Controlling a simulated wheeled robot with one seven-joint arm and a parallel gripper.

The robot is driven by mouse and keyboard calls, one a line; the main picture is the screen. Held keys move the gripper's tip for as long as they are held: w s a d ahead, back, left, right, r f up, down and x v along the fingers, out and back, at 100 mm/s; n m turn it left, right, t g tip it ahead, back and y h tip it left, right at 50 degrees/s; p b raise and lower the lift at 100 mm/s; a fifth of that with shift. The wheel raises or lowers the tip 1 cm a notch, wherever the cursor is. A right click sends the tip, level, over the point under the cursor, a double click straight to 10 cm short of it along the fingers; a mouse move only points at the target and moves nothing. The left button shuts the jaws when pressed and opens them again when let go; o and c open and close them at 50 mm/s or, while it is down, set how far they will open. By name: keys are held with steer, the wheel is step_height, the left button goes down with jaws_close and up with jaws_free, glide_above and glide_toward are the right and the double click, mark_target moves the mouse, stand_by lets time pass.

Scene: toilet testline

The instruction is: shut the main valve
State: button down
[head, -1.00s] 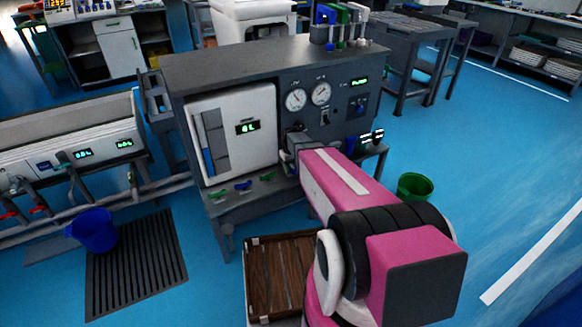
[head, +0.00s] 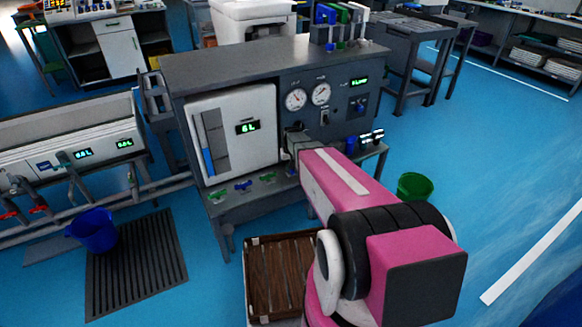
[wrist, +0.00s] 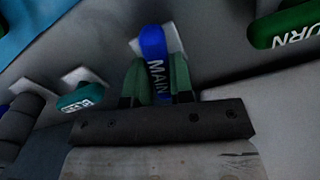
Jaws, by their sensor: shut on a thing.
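The main valve's blue handle (wrist: 153,45), lettered MAIN, shows in the wrist view. My gripper (wrist: 156,80) is shut on it, with a green finger on each side of the handle. The pale mount behind the handle is partly covered. In the head view my pink arm reaches to the front of the dark test bench (head: 250,72), below the gauges. There the fingers and the held handle cannot be made out.
A teal handle (wrist: 85,97) is left of the held one in the wrist view, and a green handle (wrist: 295,27) is at upper right. In the head view, a wooden crate (head: 250,280) is below the bench, a green bucket (head: 415,186) right, a blue bucket (head: 94,231) left.

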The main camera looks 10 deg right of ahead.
steer(key=m, duration=1.1)
steer(key=shift+m, duration=1.8)
steer(key=c, duration=1)
jaws_free()
steer(key=shift+r, duration=0.1)
step_height(320, 180, up, 11)
steer(key=shift+f, duration=0.2)
